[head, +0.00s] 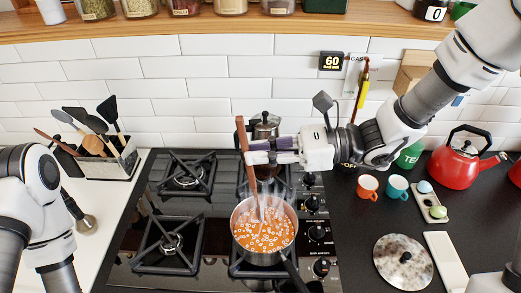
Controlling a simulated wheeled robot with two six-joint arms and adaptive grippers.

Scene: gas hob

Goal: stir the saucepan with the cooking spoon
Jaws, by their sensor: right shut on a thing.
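My right gripper (250,150) is shut on the brown upper shaft of the cooking spoon (241,133), above the hob. The spoon runs down, slightly tilted, into the saucepan (236,240). Its lower end is in the orange contents with pale bits, and the tip is hidden under the surface. The saucepan stands on the front right burner, with its dark handle (292,272) pointing toward the bottom right. Faint steam shows above it. Part of my left arm shows at the left edge, but its gripper is not in view.
A moka pot (265,125) stands behind the saucepan. The left burners (172,243) are empty. A utensil holder (112,160) stands at the back left. Orange (367,187) and teal (397,187) mugs, a red kettle (463,160) and a round lid (403,276) are on the right counter.

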